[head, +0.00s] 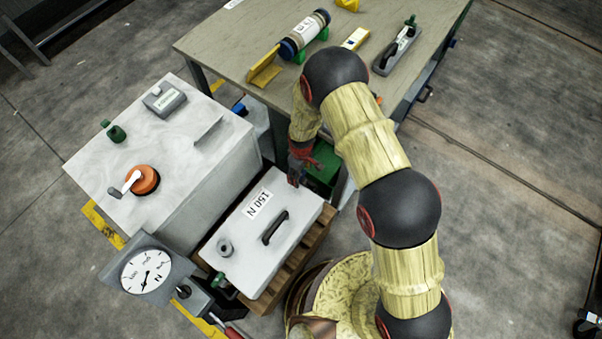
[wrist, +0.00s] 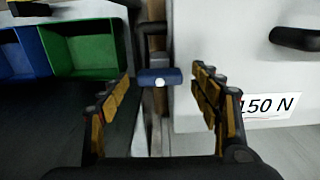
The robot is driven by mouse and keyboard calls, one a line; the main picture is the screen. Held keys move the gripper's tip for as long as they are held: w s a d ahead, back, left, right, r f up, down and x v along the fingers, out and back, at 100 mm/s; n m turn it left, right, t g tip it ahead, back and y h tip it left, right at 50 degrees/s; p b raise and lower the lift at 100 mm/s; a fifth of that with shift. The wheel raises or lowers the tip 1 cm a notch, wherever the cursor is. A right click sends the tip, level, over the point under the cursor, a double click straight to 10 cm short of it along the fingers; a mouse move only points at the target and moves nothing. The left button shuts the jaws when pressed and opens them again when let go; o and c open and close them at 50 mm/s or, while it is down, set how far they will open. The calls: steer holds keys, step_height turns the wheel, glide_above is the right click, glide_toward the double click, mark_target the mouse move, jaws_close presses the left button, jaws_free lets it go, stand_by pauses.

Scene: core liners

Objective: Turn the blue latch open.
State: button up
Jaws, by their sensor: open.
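The blue latch (wrist: 172,77) is a short, dark blue bar lying crosswise in the wrist view, with a pale round spot at its middle. It sits at the left edge of the pale box marked "150 N" (wrist: 222,42). My gripper (wrist: 160,88) is open, with one finger to the left of the latch and one to the right. Neither finger clearly touches it. In the head view my gripper (head: 298,172) is at the far right corner of the "150 N" box (head: 300,213), and I cannot make out the latch there.
A green bin (wrist: 82,48) and a blue bin (wrist: 22,52) are left of the latch. The "150 N" box has a black handle (head: 274,228) on top and stands on a wooden pallet (head: 290,272). A larger white cabinet (head: 165,150) and a workbench (head: 235,50) are close by.

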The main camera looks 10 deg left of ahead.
steer(key=c, duration=0.3)
steer(key=c, duration=0.8)
steer(key=shift+c, duration=0.3)
steer(key=shift+m, duration=0.4)
steer(key=m, duration=0.3)
steer(key=shift+m, duration=0.4)
steer(key=m, duration=0.9)
steer(key=shift+b, duration=0.3)
steer(key=m, duration=0.4)
steer(key=shift+m, duration=0.3)
